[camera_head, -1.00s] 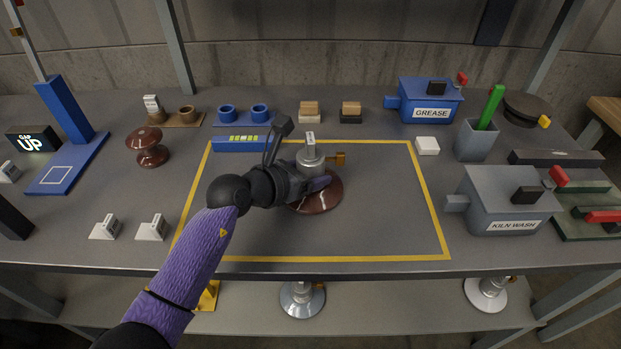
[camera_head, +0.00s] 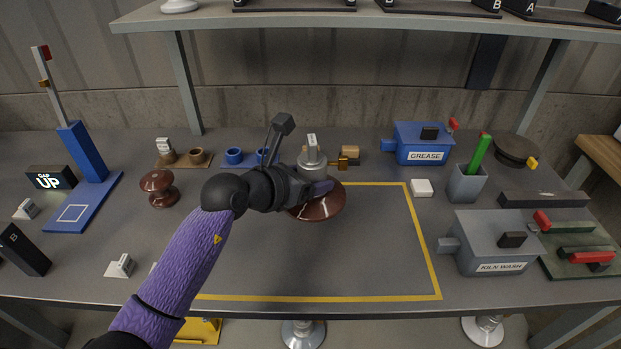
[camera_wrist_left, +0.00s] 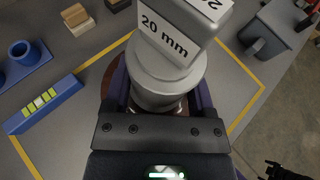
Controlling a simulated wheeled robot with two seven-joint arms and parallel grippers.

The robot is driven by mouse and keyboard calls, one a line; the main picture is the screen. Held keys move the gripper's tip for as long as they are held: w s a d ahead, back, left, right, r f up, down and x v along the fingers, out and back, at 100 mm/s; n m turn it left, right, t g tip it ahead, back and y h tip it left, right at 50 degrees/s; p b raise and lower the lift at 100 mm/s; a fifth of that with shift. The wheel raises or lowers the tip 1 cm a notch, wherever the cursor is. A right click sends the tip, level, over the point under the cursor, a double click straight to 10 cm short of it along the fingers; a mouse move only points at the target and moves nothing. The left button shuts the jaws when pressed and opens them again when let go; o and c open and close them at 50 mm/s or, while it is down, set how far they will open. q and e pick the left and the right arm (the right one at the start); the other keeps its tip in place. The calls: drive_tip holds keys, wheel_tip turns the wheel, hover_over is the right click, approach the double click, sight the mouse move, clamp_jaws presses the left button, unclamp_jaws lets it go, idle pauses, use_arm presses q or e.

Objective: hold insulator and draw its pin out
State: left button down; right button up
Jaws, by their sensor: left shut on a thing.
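The insulator has a brown disc (camera_head: 325,206) and a grey metal cap (camera_head: 309,169). A white-faced block on top reads "20 mm" in the left wrist view (camera_wrist_left: 165,35). The arm hides part of the disc.
The yellow-outlined area (camera_head: 418,235) is bare in front. A grease box (camera_head: 412,132), kiln wash box (camera_head: 470,228) and grey cup (camera_head: 466,186) stand right. A brown spool-shaped piece (camera_head: 157,199) and blue stand (camera_head: 85,200) stand left. A shelf (camera_head: 270,18) spans above.

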use_arm(q)
drive_tip(key=shift+f+b, duration=0.8)
drive_tip(key=shift+f, duration=0.45)
drive_tip(key=shift+f+b, duration=0.75)
drive_tip(key=shift+f, duration=0.55)
drive_tip(key=shift+f+b, duration=0.75)
drive_tip(key=shift+f, duration=0.5)
drive_tip(key=shift+f+b, duration=0.45)
drive_tip(key=shift+f, duration=0.45)
drive_tip(key=shift+f, duration=0.15)
drive_tip(key=shift+f, duration=0.1)
